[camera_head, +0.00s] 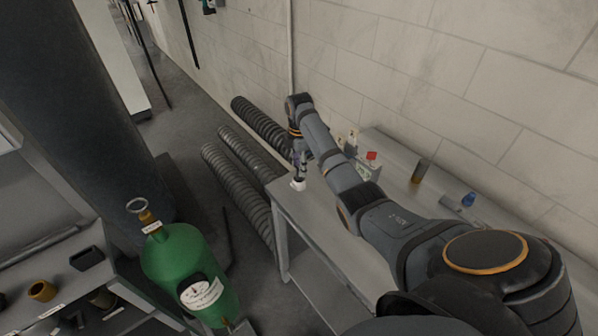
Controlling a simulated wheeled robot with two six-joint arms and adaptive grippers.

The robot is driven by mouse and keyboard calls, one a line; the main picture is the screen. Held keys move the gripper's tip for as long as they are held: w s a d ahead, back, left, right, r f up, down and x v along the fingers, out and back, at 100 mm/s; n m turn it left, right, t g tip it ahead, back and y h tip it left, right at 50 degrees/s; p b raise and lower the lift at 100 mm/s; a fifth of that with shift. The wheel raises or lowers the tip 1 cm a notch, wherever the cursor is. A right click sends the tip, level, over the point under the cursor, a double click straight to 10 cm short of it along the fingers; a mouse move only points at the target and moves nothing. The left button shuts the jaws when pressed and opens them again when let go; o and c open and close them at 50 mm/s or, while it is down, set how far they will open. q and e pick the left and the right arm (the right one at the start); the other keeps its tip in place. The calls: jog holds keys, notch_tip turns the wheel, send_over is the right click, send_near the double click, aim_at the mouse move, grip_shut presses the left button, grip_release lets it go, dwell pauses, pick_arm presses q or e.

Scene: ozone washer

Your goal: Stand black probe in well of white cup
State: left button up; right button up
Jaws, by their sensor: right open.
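A small white cup (298,185) stands near the left end of the grey table. My right arm reaches across the table from the lower right. My right gripper (299,167) points down right above the cup and is open. A small dark upright shape shows between the gripper and the cup; it may be the black probe, but it is too small to tell whether it stands in the well. My left gripper is not in view.
The grey table (335,238) runs along the block wall, with a red-capped container (371,156), a dark cylinder (420,170) and a blue item (469,199) on it. Ribbed hoses (238,180) lie left of it. A green gas cylinder (180,256) stands in front.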

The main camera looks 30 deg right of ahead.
notch_tip(320, 180, up, 6)
jog(key=shift+r+b, duration=0.2)
jog(key=shift+b, duration=0.4)
notch_tip(320, 180, up, 2)
jog(key=shift+p, duration=1)
jog(key=shift+r, duration=0.4)
jog(key=shift+f, duration=0.1)
